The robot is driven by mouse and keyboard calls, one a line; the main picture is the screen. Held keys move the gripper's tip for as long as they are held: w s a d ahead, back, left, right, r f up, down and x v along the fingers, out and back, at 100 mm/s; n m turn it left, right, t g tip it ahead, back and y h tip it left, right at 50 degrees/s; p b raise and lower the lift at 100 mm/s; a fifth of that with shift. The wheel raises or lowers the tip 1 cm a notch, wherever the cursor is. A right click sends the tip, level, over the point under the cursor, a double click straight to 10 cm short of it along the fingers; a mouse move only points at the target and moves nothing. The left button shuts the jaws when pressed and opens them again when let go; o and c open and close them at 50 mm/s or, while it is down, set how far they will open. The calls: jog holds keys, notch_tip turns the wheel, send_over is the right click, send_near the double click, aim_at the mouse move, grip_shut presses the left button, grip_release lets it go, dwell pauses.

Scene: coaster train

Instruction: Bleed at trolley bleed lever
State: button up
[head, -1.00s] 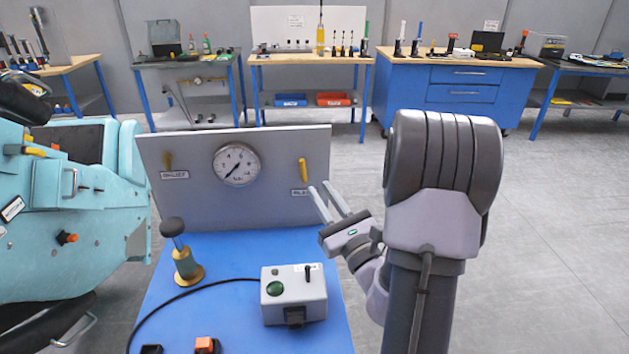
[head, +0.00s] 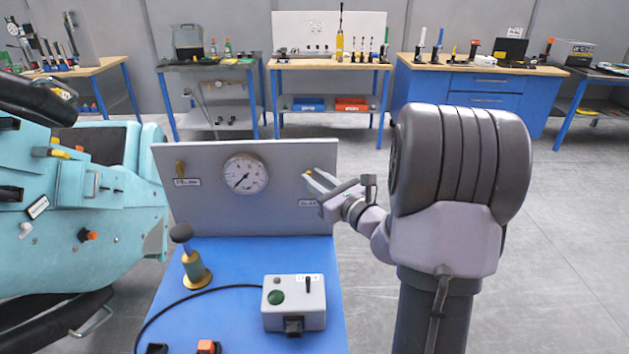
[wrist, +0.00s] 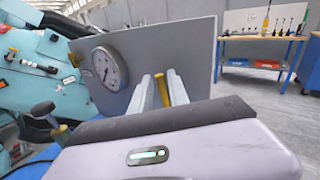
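The trolley's upright grey panel (head: 225,215) carries a round gauge (head: 245,174) and two yellow levers. The left lever (head: 180,169) hangs above its own label. The right lever, over the partly covered bleed label, is mostly hidden behind my gripper (head: 312,180) in the head view. In the wrist view my two fingers (wrist: 163,90) stand apart, with the yellow bleed lever (wrist: 161,88) showing between them. I cannot tell whether either finger touches it. The gauge also shows in the wrist view (wrist: 104,67), left of the fingers.
The blue trolley top (head: 230,260) holds a brass-based plunger (head: 194,268) and a grey control box (head: 293,302) with a black cable. A turquoise coaster car (head: 110,220) stands close on the left. Workbenches line the back wall; the floor at right is clear.

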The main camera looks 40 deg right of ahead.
jog(key=shift+w, duration=0.3)
grip_shut()
jog(key=shift+s+d+f+m+t+b, duration=0.15)
jog(key=shift+s+d+m+t+b, duration=0.2)
jog(key=shift+m+b, duration=0.4)
grip_release()
jog(key=shift+w, duration=0.1)
